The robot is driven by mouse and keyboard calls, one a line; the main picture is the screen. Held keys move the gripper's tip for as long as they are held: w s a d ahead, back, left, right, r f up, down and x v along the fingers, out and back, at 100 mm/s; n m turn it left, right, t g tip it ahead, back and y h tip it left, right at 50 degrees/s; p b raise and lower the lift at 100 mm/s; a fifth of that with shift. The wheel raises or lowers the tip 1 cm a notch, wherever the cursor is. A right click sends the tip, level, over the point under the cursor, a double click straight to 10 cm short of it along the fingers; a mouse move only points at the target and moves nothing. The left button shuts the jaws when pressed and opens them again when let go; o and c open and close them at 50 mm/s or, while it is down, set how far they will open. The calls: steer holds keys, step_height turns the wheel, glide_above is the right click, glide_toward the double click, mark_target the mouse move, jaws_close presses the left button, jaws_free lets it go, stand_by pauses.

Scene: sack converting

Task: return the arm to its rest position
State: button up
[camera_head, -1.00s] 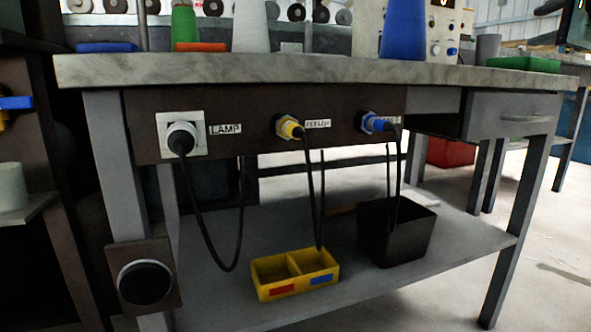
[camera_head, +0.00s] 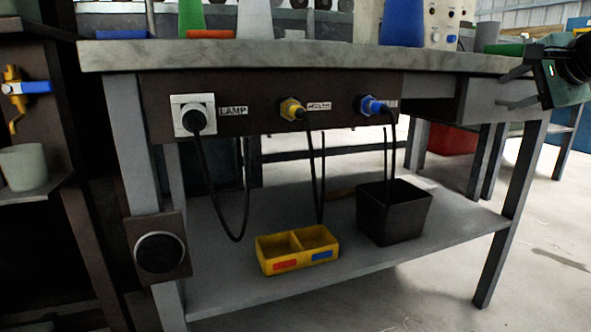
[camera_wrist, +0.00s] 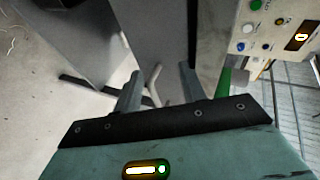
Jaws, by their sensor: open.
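My gripper (camera_head: 520,76) shows at the right edge of the head view, in front of the drawer end of the bench. The grey drawer (camera_head: 480,100) seems to stand partly out from under the benchtop. Its handle (camera_head: 516,103) lies just below my gripper in the picture; I cannot tell how far apart they are. Most of my arm is outside the head view.
The workbench top (camera_head: 270,57) carries cones and a control box, which also shows in the wrist view (camera_wrist: 250,30). Cables hang from the sockets below. A yellow divided tray (camera_head: 298,250) and a black bin (camera_head: 394,212) stand on the lower shelf.

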steer(key=s+a+f+n+g, duration=0.3)
steer(key=f+n, duration=0.1)
steer(key=f, duration=0.6)
steer(key=s+a+f+n+g, duration=0.2)
steer(key=s+a+f+n, duration=0.15)
steer(key=f, duration=0.55)
steer(key=s+a+f+n+g, duration=0.2)
steer(key=s+f+n+g, duration=0.5)
steer(key=s+f, duration=0.65)
steer(key=s+a+r+n+g+p, duration=0.1)
steer(key=s+a+r+n+p, duration=0.4)
steer(key=a+r+p, duration=0.6)
steer(key=s+a+r+n+p, duration=0.4)
steer(key=s+a+r+p, duration=0.4)
steer(key=r+p, duration=0.55)
step_height(320, 180, up, 36)
steer(key=p, duration=3.3)
steer(key=shift+w+d+p, duration=0.2)
steer(key=shift+d+p, duration=0.05)
steer(key=shift+p, duration=0.15)
steer(key=shift+r, duration=0.1)
